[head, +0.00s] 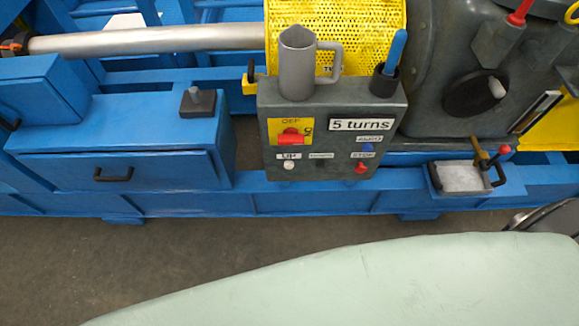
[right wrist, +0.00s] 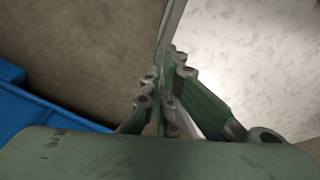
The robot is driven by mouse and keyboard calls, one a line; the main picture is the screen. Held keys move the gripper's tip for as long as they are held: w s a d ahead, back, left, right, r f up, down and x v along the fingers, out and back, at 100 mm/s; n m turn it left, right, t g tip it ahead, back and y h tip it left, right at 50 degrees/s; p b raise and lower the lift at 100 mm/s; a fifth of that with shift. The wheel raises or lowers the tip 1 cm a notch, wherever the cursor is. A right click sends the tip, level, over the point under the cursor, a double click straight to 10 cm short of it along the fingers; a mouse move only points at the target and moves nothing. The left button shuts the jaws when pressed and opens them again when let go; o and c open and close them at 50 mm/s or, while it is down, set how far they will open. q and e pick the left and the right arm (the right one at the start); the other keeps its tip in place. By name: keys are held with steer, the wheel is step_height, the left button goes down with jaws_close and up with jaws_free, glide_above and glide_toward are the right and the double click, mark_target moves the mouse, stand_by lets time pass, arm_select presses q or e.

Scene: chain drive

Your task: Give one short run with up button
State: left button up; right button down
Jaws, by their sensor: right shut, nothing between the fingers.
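The grey control box (head: 335,120) stands on the front of the blue machine in the head view. Its white button (head: 289,165) sits under the label "UP" at the lower left. A red rotary switch (head: 291,137) on a yellow plate marked "OFF" is above it. A red button (head: 361,168) under "STOP" and a blue button (head: 367,147) are at the right, with a small green button between UP and STOP. A sign reads "5 turns". My right gripper (right wrist: 168,60) is shut and empty in the right wrist view, away from the box. My left gripper is not in view.
A grey mug (head: 297,65) and a dark holder with a blue-handled tool (head: 390,65) stand on the box. A yellow perforated guard (head: 350,30) is behind. A blue drawer (head: 120,170) is at left, a small metal tray (head: 461,178) at right.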

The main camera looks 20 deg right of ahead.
stand_by(0.6)
